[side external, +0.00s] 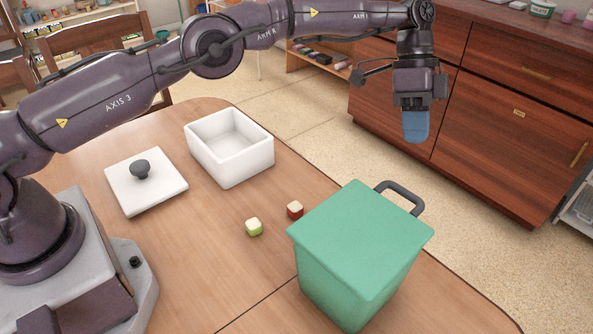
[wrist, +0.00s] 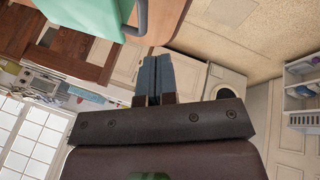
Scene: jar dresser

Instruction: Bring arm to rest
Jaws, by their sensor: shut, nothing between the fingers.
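My gripper (side external: 416,126) hangs in the air beyond the far side of the table, above and behind the green box in the side view. Its blue fingers point down and are shut with nothing between them. In the wrist view the two blue fingertips (wrist: 155,75) lie side by side. My arm stretches from the left across the top of the side view. The wooden table (side external: 225,270) stands below, and my gripper touches nothing on it.
Wooden cabinets (side external: 500,125) stand behind.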

